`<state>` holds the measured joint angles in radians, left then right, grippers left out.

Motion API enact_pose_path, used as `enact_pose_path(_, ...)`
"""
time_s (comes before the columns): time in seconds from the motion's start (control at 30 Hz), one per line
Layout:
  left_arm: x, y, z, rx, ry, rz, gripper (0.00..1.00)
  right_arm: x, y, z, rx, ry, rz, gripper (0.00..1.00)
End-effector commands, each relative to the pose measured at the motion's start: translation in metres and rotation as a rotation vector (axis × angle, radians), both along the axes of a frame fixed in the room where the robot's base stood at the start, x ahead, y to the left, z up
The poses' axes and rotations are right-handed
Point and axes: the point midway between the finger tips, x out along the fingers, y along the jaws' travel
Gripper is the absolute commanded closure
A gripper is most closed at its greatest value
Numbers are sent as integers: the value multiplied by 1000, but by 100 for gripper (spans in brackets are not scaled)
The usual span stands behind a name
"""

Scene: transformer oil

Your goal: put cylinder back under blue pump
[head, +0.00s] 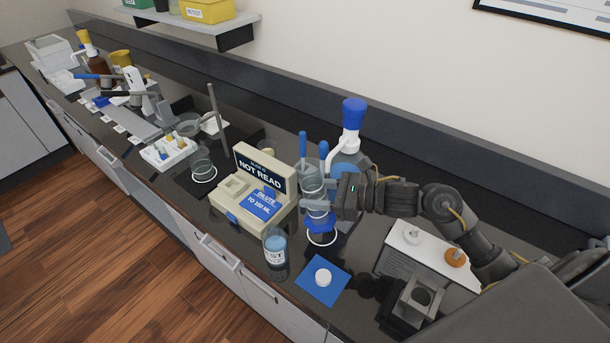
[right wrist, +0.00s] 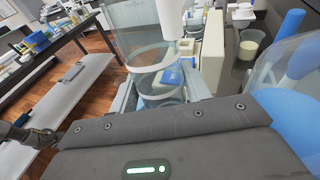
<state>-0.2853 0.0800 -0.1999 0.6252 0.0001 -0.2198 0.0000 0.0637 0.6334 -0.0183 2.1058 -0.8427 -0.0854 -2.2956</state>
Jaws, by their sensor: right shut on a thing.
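The clear glass cylinder (head: 312,173) with a blue base (head: 320,221) stands upright in the head view. My right gripper (head: 325,195) is shut around its middle. The glass also shows in the right wrist view (right wrist: 150,55). The base appears just behind a white ring (head: 322,238) on the bench; I cannot tell whether it touches the bench. The bottle with the blue pump (head: 353,110) has a white neck and stands behind the cylinder, partly hidden by my gripper. A dark part at the left of the right wrist view may be my left gripper (right wrist: 40,136); its jaws are unclear.
A beige instrument (head: 250,195) reading "NOT READ" stands left of the cylinder. A glass beaker (head: 203,168) stands farther left.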

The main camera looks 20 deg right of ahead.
Motion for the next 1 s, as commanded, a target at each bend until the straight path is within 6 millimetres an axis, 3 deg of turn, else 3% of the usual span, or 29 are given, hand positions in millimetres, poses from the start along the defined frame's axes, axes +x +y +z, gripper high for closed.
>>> enact_pose_path(0.23,-24,1,-1,2,33,0,100,1,1,1,-3,2,2,80)
enact_pose_path(0.67,-16,1,-3,2,21,0,100,1,2,-4,-3,2,3,80)
enact_pose_path(1.0,-13,0,-14,0,16,0,100,1,1,-29,-1,4,1,80)
